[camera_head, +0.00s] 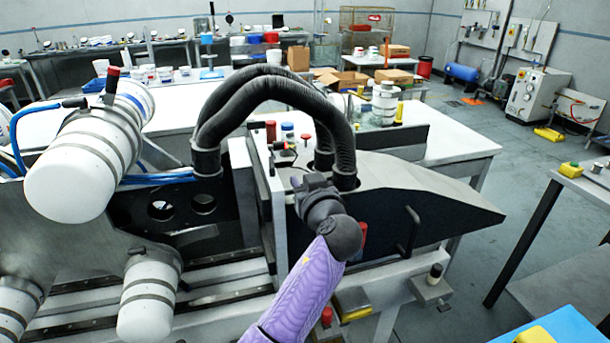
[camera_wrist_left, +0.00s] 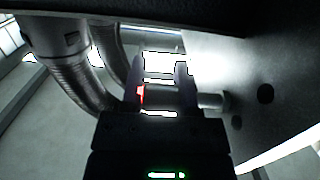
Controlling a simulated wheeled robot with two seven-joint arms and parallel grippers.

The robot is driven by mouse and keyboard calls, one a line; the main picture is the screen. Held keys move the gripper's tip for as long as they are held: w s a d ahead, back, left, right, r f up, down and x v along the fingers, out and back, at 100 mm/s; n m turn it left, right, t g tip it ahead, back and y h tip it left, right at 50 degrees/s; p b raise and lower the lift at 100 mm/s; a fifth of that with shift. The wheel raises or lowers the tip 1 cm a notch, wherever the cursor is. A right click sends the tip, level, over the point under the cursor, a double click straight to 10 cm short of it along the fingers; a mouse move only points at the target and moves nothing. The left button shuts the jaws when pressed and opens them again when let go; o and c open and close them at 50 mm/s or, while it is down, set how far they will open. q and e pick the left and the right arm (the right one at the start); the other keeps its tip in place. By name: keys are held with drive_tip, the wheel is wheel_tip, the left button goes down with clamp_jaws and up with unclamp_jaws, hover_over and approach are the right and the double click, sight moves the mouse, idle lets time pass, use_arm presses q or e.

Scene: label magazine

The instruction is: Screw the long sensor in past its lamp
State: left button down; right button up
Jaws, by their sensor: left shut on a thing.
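My left gripper (camera_head: 304,182) reaches in on its purple-sleeved arm to the upper edge of the machine's dark housing, beside the black hoses. In the left wrist view the same gripper (camera_wrist_left: 160,78) is shut on the long sensor (camera_wrist_left: 172,98), a grey cylinder lying across between the fingers. A red lamp (camera_wrist_left: 141,94) shows at the sensor's left end. Its pale right end (camera_wrist_left: 212,100) points at a grey metal panel (camera_wrist_left: 250,70) with dark round holes. I cannot tell whether that end sits in the panel. My right gripper is not in view.
Thick ribbed hoses (camera_head: 270,83) arch over the machine just behind the gripper. A sloping grey cover (camera_head: 420,180) lies to the right. A red cylinder (camera_head: 360,238) stands by the wrist.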

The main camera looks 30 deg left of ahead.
use_arm(q)
drive_tip(key=g+h+p, duration=0.2)
drive_tip(key=p, duration=0.3)
drive_tip(key=f+g+h+p, duration=0.1)
drive_tip(key=g+h+p, duration=0.1)
drive_tip(key=p, duration=0.3)
drive_tip(key=shift+d+h, duration=0.1)
drive_tip(key=shift+h, duration=0.4)
drive_tip(key=shift+s, duration=0.1)
drive_tip(key=shift+c, duration=2.2)
unclamp_jaws()
drive_tip(key=shift+o, duration=0.4)
drive_tip(key=shift+d+r, duration=0.1)
drive_tip(key=p+v, duration=0.1)
drive_tip(key=v, duration=0.8)
drive_tip(key=shift+d+r+p, duration=0.25)
drive_tip(key=shift+p, duration=0.05)
